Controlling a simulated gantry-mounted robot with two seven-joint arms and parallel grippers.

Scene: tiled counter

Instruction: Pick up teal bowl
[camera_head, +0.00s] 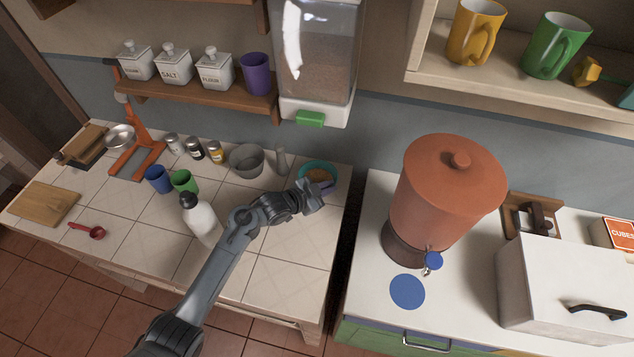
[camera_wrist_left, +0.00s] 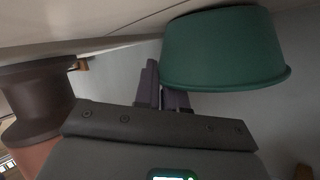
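The teal bowl (camera_head: 331,169) is at the back right corner of the tiled counter, with something tan inside it. My left gripper (camera_head: 325,188) is at the bowl's near side. In the left wrist view, the bowl (camera_wrist_left: 222,48) fills the upper right, and the purple fingers of my left gripper (camera_wrist_left: 163,95) are close together at its rim. One finger is outside the wall and the other is partly hidden behind the rim, so the gripper looks shut on the bowl's edge. Any gap under the bowl is too small to tell. My right gripper is in neither view.
A grey bowl (camera_head: 247,160) and a slim grey bottle (camera_head: 281,161) stand left of the teal bowl. A white bottle (camera_head: 202,219) stands beside my left arm. A dispenser (camera_head: 316,55) hangs above. A terracotta pot (camera_head: 444,193) stands right, across a dark gap.

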